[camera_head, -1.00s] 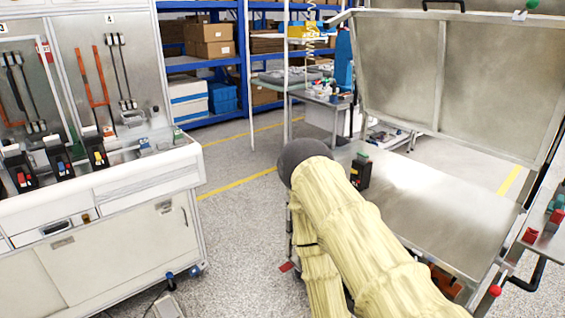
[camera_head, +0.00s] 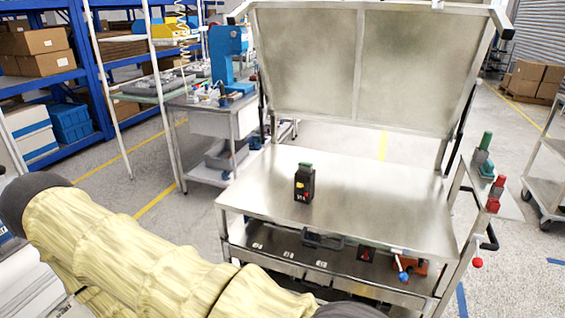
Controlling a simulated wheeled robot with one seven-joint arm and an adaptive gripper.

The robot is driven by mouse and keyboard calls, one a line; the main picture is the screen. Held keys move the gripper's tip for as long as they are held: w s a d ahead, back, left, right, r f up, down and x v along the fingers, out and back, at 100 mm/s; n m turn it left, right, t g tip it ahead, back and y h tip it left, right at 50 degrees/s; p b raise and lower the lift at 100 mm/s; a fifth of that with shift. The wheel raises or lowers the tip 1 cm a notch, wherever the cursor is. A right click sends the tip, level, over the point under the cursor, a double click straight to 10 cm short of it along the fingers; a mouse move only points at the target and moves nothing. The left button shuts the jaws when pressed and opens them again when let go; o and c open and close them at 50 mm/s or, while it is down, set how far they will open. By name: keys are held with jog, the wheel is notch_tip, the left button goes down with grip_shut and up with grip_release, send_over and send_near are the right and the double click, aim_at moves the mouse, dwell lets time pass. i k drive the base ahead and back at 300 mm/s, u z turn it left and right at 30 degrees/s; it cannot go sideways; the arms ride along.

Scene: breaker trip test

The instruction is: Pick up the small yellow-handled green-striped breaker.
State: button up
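A small black breaker (camera_head: 304,186) with a green top, a yellow part and a red spot stands upright on the steel tabletop of the cart (camera_head: 380,215), left of its middle. It stands alone on that surface. My arm, in a cream sleeve, crosses the lower left of the view, apart from the breaker. My gripper is not in view.
A tilted steel panel (camera_head: 320,60) rises behind the cart top. A lower shelf holds several items, including an orange one (camera_head: 420,268). Red and green knobs (camera_head: 484,150) stand at the cart's right side. A workbench (camera_head: 215,115) and blue shelving stand at the back left.

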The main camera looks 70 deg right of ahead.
aim_at(305, 174)
jog(key=z, duration=0.6)
jog(key=i, duration=1)
jog(key=z, duration=1.1)
jog(key=i, duration=0.2)
jog(key=z, duration=0.2)
